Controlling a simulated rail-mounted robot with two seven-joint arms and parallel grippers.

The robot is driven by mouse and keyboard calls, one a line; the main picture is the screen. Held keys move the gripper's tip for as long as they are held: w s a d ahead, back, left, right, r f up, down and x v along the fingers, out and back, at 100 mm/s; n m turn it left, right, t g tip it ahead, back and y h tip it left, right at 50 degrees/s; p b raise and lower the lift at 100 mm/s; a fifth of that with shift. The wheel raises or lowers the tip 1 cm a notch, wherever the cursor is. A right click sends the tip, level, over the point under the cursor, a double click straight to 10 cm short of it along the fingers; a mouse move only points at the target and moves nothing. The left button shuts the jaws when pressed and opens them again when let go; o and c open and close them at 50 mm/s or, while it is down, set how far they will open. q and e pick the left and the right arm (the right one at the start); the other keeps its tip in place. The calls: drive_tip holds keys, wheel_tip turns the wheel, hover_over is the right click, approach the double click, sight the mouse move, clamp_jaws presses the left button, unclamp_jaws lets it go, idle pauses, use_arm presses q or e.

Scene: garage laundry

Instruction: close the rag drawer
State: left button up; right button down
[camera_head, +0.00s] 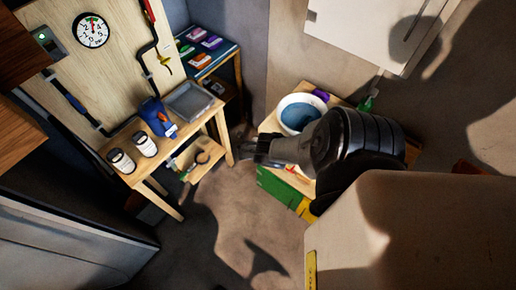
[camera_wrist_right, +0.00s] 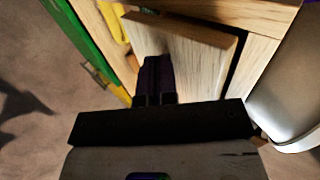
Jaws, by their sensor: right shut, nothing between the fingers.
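A pale wooden drawer front (camera_wrist_right: 200,48), which I take to be the rag drawer, shows in the right wrist view under a wooden top (camera_wrist_right: 230,12). It stands out from the cabinet, with a dark gap on its right side. My right gripper (camera_wrist_right: 157,75) is shut and empty, its dark fingertips at the drawer front's face; I cannot tell whether they touch. In the head view, my right gripper (camera_head: 250,148) is in front of the small wooden cabinet (camera_head: 268,124), and my arm hides most of the drawer. My left gripper is in neither view.
A white basin (camera_head: 299,113) and a green bottle (camera_head: 366,104) stand on the cabinet top. A green panel (camera_wrist_right: 82,40) is at the cabinet's left in the wrist view. A workbench (camera_head: 180,131) with jars and a tray stands at left. Floor between is clear.

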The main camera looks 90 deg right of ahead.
drive_tip(key=shift+s+d, duration=0.15)
idle(0.3)
drive_tip(key=w+a+f+p+v, duration=0.1)
drive_tip(key=f+p+v, duration=0.1)
drive_tip(key=p+v, duration=0.6)
drive_tip(key=v, duration=0.5)
drive_tip(key=shift+w+a, duration=0.15)
drive_tip(key=shift+a, duration=0.3)
drive_tip(key=shift+f, duration=0.1)
